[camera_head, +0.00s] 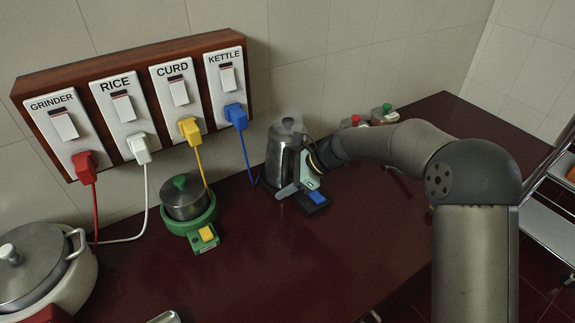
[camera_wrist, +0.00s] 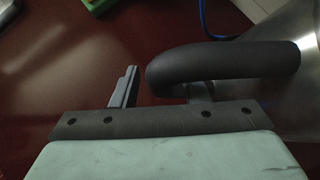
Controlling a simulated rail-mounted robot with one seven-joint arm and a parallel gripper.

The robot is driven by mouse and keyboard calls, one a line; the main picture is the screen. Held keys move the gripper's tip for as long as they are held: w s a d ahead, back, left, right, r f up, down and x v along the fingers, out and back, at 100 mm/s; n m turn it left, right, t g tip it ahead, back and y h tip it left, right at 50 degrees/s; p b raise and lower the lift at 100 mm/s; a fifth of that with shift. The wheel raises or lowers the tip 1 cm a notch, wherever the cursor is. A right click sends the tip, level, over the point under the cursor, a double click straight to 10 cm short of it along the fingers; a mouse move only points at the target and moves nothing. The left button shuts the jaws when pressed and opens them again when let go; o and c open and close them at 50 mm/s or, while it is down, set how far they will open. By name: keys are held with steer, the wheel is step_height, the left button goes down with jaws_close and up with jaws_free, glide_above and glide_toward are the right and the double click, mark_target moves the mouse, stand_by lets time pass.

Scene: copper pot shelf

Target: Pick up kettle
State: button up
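The steel kettle (camera_head: 281,152), with a dark-knobbed lid, stands upright on its dark base with a blue switch (camera_head: 317,197), near the back wall. My gripper (camera_head: 298,183) is at the kettle's right side, partly hiding its lower body. In the wrist view, the kettle's black handle (camera_wrist: 225,62) curves in from the right, with the shiny kettle body (camera_wrist: 300,30) behind. My gripper (camera_wrist: 160,97) is open there. One finger is left of the handle's curved end, with a gap. The other is mostly hidden behind the handle, so I cannot tell whether it touches.
A switch board (camera_head: 138,98) is on the wall; a blue cord (camera_head: 243,160) runs down beside the kettle. A lidded steel pot (camera_head: 185,199) on a green base stands left. Small jars (camera_head: 384,114) stand behind my arm. The front counter is mostly clear.

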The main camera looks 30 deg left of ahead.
jaws_close()
steer(key=shift+w+r, duration=0.1)
steer(key=shift+r, duration=0.05)
stand_by(0.9)
